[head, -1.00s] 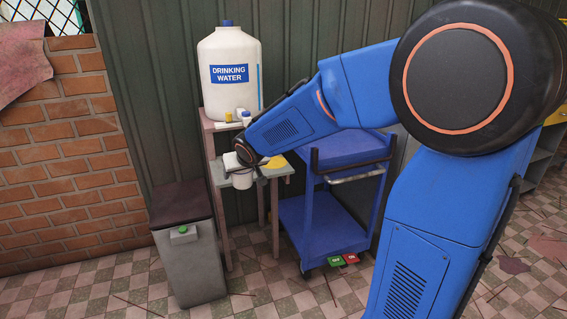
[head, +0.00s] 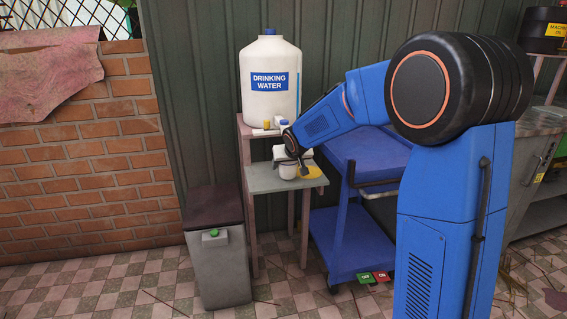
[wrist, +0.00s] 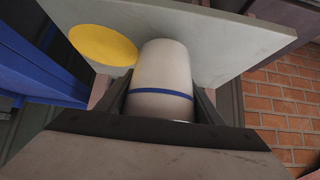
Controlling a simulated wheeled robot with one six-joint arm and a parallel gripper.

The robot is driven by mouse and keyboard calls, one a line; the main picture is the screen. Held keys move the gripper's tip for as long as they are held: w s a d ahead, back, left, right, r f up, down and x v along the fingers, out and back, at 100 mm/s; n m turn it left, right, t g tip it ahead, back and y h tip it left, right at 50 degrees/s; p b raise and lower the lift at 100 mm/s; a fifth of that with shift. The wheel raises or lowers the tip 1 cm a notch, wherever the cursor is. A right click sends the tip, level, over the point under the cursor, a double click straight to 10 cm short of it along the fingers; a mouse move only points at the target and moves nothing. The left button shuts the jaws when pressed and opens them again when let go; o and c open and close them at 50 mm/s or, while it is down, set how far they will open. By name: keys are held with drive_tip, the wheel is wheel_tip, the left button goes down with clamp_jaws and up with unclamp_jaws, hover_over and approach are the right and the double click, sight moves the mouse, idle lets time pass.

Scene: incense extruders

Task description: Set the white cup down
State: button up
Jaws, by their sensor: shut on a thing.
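My gripper (head: 298,159) is shut on the white cup (head: 287,171), above the grey lower shelf (head: 262,182) of the stand. The wrist view shows the cup (wrist: 162,80) between both fingers, with a blue band around it. A flat yellow disc (head: 309,173) lies on the shelf just right of the cup; it also shows in the wrist view (wrist: 103,45). The cup looks roughly upright in the head view. I cannot tell whether its base touches the shelf.
A large drinking water jug (head: 270,105) and small items (head: 268,128) stand on the higher shelf behind. A blue cart (head: 340,222) is close on the right. A grey bin (head: 217,262) stands at front left. The shelf's front left part is bare.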

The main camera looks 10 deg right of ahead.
drive_tip(key=shift+w, duration=2.35)
drive_tip(key=shift+w+f, duration=0.2)
drive_tip(key=shift+f, duration=0.5)
drive_tip(key=shift+f, duration=0.2)
drive_tip(key=o, duration=1.3)
drive_tip(key=shift+r, duration=0.1)
